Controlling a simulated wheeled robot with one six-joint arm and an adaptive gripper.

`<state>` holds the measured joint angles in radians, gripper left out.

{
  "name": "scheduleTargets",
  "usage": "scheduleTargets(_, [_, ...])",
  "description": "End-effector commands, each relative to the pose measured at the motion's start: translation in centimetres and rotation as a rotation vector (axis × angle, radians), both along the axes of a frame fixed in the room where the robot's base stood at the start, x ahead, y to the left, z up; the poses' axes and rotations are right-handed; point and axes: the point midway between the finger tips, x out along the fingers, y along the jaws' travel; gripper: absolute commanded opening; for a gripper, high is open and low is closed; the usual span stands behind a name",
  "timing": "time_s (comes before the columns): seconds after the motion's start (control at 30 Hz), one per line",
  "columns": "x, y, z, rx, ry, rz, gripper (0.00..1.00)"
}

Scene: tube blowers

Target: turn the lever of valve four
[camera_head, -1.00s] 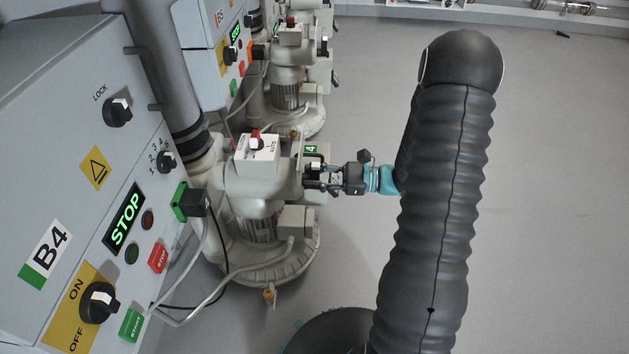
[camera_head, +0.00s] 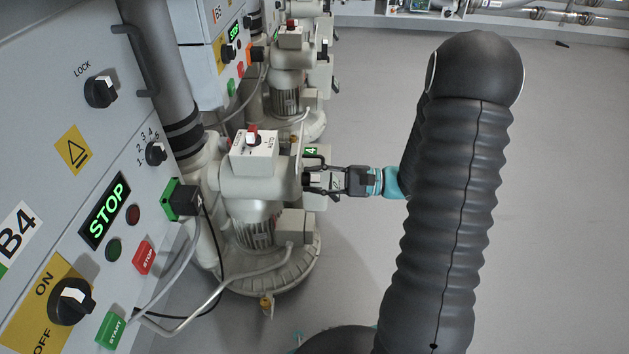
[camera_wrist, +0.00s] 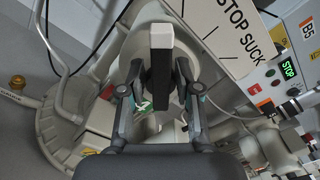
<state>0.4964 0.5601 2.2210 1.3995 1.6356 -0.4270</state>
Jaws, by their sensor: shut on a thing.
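Valve four is on the near pale blower (camera_head: 258,185), marked by a small green label with a 4 (camera_head: 312,151). Its lever (camera_wrist: 161,62) is a black bar with a white end, standing upright in the middle of the wrist view. My gripper (camera_wrist: 160,72) has one finger on each side of the lever and is shut on it. In the head view my gripper (camera_head: 310,181) reaches in from the right to the blower's side, and its fingers hide most of the lever. A white plate reading "STOP SUCK" (camera_wrist: 232,30) is beside the lever.
The B4 control cabinet (camera_head: 50,130) with knobs and buttons fills the left. Grey cables (camera_head: 215,306) hang below. Another blower (camera_head: 287,85) stands behind. Open floor (camera_head: 570,200) lies on the right.

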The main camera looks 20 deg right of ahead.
Motion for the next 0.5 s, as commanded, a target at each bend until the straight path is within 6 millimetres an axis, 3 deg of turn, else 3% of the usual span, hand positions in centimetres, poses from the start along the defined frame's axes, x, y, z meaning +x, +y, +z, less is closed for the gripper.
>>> scheduleTargets(0.37, [0.11, -0.10, -0.23, -0.006, 0.000, -0.006, 0.00])
scheduleTargets(0.4, [0.12, -0.10, -0.24, -0.006, 0.000, -0.006, 0.38])
scheduleTargets(0.5, [0.09, -0.07, -0.20, -0.005, -0.001, -0.004, 0.42])
